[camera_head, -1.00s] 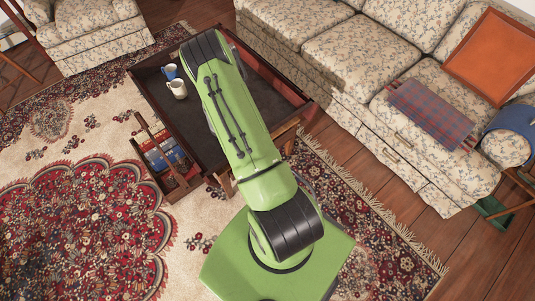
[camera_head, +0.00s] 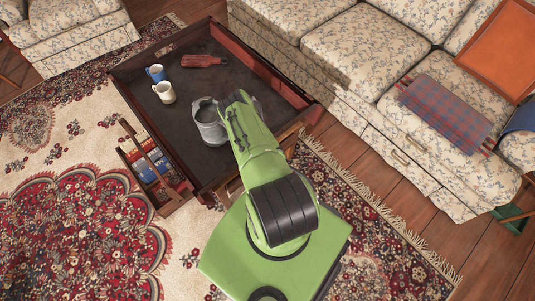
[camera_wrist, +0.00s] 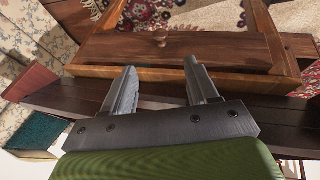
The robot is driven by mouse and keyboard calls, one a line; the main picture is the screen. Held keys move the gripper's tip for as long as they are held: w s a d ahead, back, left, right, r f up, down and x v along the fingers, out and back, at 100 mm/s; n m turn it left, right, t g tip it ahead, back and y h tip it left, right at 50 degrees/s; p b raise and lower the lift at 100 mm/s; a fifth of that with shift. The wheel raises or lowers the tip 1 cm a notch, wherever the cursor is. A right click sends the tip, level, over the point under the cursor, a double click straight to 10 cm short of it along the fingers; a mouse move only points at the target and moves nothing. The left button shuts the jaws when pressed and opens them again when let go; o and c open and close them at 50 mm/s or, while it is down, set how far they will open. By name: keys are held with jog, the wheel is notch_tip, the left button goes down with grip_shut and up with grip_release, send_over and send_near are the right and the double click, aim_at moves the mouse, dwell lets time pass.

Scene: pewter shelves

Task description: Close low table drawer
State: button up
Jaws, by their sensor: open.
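The low table (camera_head: 195,75) has a dark top and a reddish-brown wooden rim in the head view. A drawer (camera_head: 171,203) holding several books stands pulled out from its left side, near the front corner. My gripper (camera_wrist: 160,88) is open and empty in the wrist view, its two dark fingers apart. A wooden panel with a small round knob (camera_wrist: 160,38) lies beyond the fingertips; I cannot tell whether it is that drawer. In the head view my arm reaches over the table's near end, and I cannot make out the fingers.
A floral sofa (camera_head: 340,45) closely flanks the table's right. Open patterned rug (camera_head: 75,235) lies left.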

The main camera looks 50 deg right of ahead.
jog(key=b+x, duration=0.7)
jog(key=x, duration=0.7)
jog(key=shift+r, duration=0.1)
grip_shut()
